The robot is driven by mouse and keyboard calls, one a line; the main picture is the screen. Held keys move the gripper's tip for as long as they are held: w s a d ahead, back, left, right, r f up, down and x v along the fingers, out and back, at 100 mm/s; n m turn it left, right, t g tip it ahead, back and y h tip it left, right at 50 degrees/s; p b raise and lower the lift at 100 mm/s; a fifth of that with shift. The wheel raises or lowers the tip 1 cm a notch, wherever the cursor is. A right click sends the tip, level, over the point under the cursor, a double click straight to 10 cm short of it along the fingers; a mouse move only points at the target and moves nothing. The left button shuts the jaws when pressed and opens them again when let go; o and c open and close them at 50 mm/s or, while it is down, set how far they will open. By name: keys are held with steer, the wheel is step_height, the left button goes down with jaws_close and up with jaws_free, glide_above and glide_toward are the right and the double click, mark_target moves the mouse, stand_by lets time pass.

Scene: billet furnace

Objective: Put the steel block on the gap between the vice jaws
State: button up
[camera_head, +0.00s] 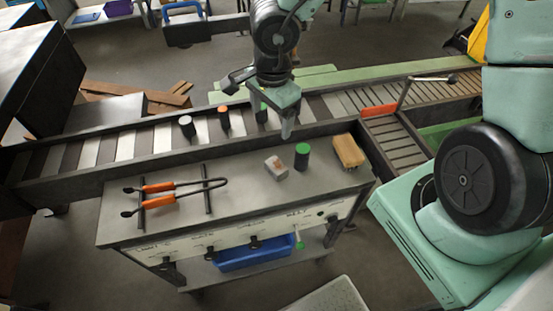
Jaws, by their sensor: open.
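A small grey block (276,168) with a rusty brown patch lies on the top of the bench (236,190); it looks like the steel block. My gripper (276,118) points down above the conveyor's near side, behind and above the block, apart from it. The gripper is open, and nothing shows held in it. One finger is seen clearly; the other side is partly hidden. I cannot make out the vice or its jaws in this view.
A green-topped dark cylinder (302,157) and a wooden-backed brush (348,151) stand right of the block. Orange-handled tongs (175,188) rest at left. Grey-topped (187,127) and orange-topped (224,119) cylinders stand on the roller conveyor (90,152). The bench middle is clear.

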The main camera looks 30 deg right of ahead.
mark_target(276, 165)
steer(key=shift+m+g, duration=0.5)
steer(key=f+b, duration=0.1)
steer(key=f, duration=0.4)
steer(key=s+f+b, duration=0.1)
steer(key=f+b, duration=0.1)
steer(key=f, duration=0.4)
steer(key=f+b, duration=0.1)
steer(key=f, duration=0.5)
steer(key=shift+s+d+f+b, duration=0.15)
steer(key=shift+s+d+b, duration=0.05)
steer(key=shift+d+b, duration=0.15)
steer(key=c, duration=1.7)
steer(key=shift+r, duration=0.2)
